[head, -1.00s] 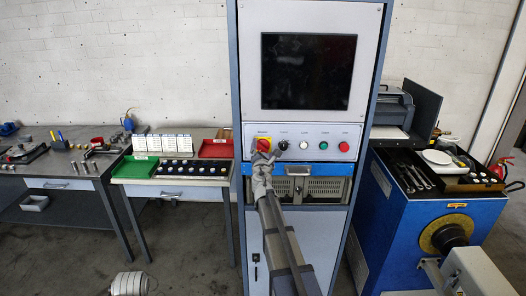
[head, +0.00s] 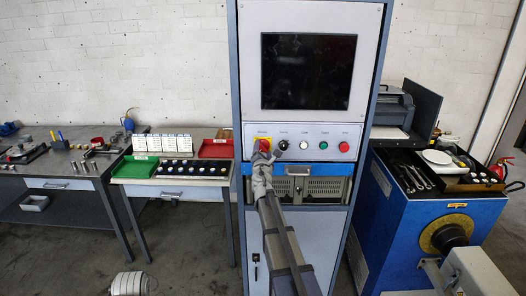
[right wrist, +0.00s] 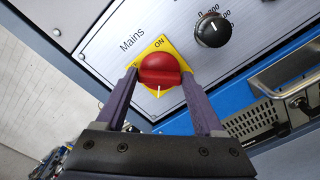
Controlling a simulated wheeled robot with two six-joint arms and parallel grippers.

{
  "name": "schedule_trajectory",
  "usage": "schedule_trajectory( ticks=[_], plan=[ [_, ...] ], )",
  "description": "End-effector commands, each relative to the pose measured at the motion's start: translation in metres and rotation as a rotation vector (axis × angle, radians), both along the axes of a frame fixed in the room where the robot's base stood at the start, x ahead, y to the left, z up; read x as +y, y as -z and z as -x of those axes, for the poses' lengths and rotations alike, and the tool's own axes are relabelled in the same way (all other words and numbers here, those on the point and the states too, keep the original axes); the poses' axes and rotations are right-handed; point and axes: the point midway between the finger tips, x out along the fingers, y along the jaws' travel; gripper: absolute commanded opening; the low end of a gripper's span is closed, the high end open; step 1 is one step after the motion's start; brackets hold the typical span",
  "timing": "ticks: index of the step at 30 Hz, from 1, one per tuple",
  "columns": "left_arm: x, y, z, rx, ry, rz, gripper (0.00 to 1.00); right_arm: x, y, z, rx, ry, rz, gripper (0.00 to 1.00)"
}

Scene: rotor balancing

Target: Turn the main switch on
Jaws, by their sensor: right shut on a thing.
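The main switch (right wrist: 160,70) is a red rotary knob on a yellow plate labelled "Mains" and "ON" in the right wrist view. In the head view the switch (head: 264,145) sits at the left end of the cabinet's control strip, partly hidden by my gripper. My right gripper (head: 262,156) is in front of it. In the right wrist view, the two fingers of my right gripper (right wrist: 161,76) are shut on opposite sides of the red knob. The knob's white mark points away from the "ON" label. My left gripper is not in view.
A black dial (right wrist: 213,30) sits beside the switch on the panel. Below the strip is a blue drawer with a metal handle (head: 298,171). A dark screen (head: 308,72) is above. A workbench with trays (head: 215,149) stands left, a blue machine (head: 400,225) right.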

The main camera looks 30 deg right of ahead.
Motion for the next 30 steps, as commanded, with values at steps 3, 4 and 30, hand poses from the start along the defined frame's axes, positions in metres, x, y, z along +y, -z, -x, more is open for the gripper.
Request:
schedule_trajectory(
  ticks=[3,4,30],
  plan=[
    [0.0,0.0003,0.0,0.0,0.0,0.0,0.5,-0.0003,0.0003,0.0004,-0.019,0.0,-0.031,0.14],
    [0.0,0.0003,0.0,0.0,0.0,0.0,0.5,-0.0003,0.0004,0.0004,-0.026,0.0,-0.043,0.14],
    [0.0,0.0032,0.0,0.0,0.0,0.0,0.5,-0.001,0.0033,0.0012,-0.432,0.001,-0.704,0.14]
  ],
)
